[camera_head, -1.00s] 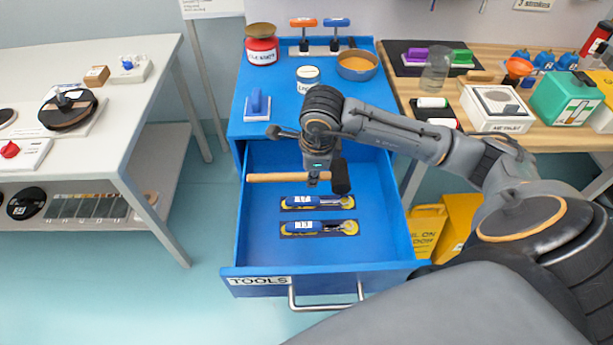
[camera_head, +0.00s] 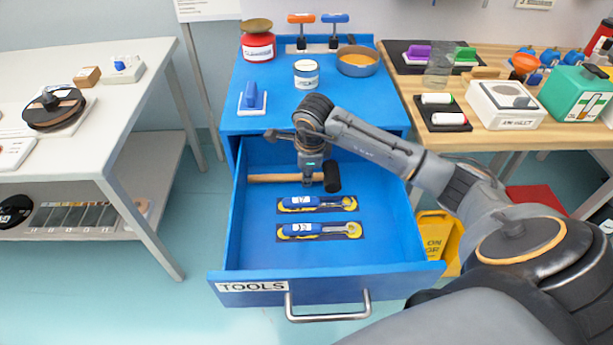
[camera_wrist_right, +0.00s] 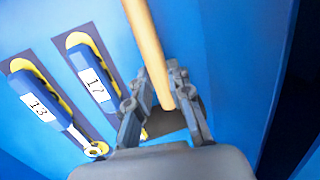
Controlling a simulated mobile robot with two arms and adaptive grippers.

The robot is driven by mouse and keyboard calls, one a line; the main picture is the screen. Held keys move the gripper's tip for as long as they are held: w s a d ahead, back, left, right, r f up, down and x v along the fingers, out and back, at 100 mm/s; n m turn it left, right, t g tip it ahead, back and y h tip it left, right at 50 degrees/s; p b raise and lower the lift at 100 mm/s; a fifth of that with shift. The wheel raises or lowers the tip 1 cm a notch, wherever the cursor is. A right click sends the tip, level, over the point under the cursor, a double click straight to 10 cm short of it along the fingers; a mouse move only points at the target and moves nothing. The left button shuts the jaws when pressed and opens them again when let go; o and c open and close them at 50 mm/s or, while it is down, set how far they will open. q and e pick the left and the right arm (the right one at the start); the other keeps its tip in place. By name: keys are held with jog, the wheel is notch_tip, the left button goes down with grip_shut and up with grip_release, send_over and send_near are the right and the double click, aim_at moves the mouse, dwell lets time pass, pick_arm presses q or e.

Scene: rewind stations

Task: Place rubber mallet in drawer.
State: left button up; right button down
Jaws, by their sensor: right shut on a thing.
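The rubber mallet, with a wooden handle (camera_head: 274,178) and a black head (camera_head: 332,176), is inside the open blue drawer (camera_head: 290,258), near its back. It lies level, with the head to the right. My right gripper (camera_head: 312,182) points down and is shut on the handle close to the head. I cannot tell whether the mallet touches the drawer floor. My left gripper is not in view.
Two blue-handled wrenches, marked 17 (camera_head: 316,203) and 13 (camera_head: 318,230), lie in dark and yellow slots in front of the mallet. The drawer's front is labelled TOOLS. A cabinet top (camera_head: 282,112) with jars and a bowl stands behind. The drawer's front floor is clear.

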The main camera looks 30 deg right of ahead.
jog(key=c, duration=1.2)
grip_release()
jog(key=v, duration=1.2)
jog(key=shift+r, duration=0.15)
jog(key=shift+r, duration=0.1)
